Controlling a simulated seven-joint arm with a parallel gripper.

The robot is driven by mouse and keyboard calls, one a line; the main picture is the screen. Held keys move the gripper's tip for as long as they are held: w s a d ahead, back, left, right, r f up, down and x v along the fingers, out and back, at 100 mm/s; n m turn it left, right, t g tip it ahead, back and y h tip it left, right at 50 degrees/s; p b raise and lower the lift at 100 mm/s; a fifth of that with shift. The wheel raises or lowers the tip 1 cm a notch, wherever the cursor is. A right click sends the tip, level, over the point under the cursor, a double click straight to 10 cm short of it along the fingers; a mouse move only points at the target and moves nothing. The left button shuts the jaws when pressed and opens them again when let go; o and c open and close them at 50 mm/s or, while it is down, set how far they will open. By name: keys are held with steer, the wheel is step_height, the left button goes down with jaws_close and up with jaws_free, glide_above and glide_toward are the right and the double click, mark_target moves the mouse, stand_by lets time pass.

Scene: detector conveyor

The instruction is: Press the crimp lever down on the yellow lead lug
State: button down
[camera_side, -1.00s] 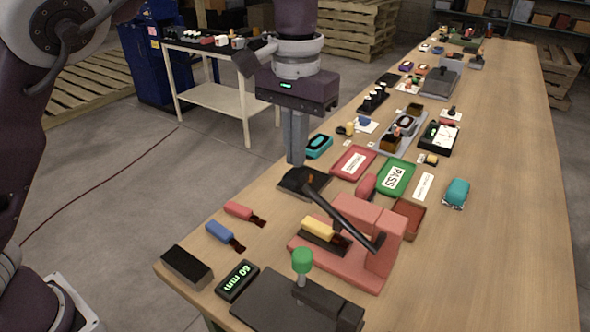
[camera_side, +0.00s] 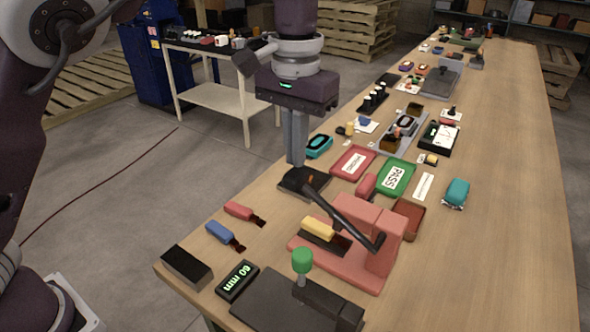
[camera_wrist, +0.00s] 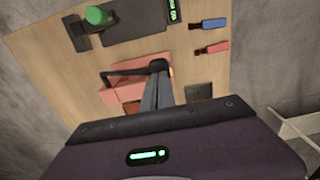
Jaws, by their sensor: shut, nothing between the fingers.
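The crimp lever (camera_side: 345,218) is a long dark bar on the pink crimp press (camera_side: 375,255). It slants from its pivot at the right up to a free end at the left, near my gripper. The yellow lead lug (camera_side: 319,227) lies on the press's dark bed, below and beside the lever. My gripper (camera_side: 297,165) points down, shut and empty, with its fingertips at or just above the lever's free end. Contact is hard to tell. In the wrist view my gripper (camera_wrist: 158,90) overlaps the lever's dark end (camera_wrist: 157,66), and the yellow lug is mostly hidden.
A red lug (camera_side: 238,210) and a blue lug (camera_side: 220,233) lie to the left. A "60 mm" display (camera_side: 238,281) and a green-knobbed fixture (camera_side: 302,260) stand in front. Red and green trays (camera_side: 410,172) lie behind the press. The table's right side is mostly clear.

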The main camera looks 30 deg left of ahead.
mark_target(296, 189)
steer(key=shift+f, duration=0.1)
steer(key=shift+f, duration=4)
step_height(296, 189, up, 11)
steer(key=shift+r, duration=0.1)
steer(key=s+a+r+n+t+h, duration=0.1)
steer(key=s+a+r, duration=0.2)
steer(key=s+a, duration=0.2)
steer(key=s+a+r+t+h, duration=0.1)
steer(key=s+a+r, duration=0.2)
steer(key=s+a, duration=0.3)
steer(key=s+a+f+t+y, duration=0.1)
steer(key=s+a+f, duration=0.1)
steer(key=s, duration=0.5)
steer(key=s+a+f+m+t+y, duration=0.1)
steer(key=s+a+f+t, duration=0.1)
steer(key=s+f, duration=0.3)
steer(key=s, duration=0.2)
steer(key=shift+s+f+t, duration=0.15)
steer(key=shift+s+t, duration=0.15)
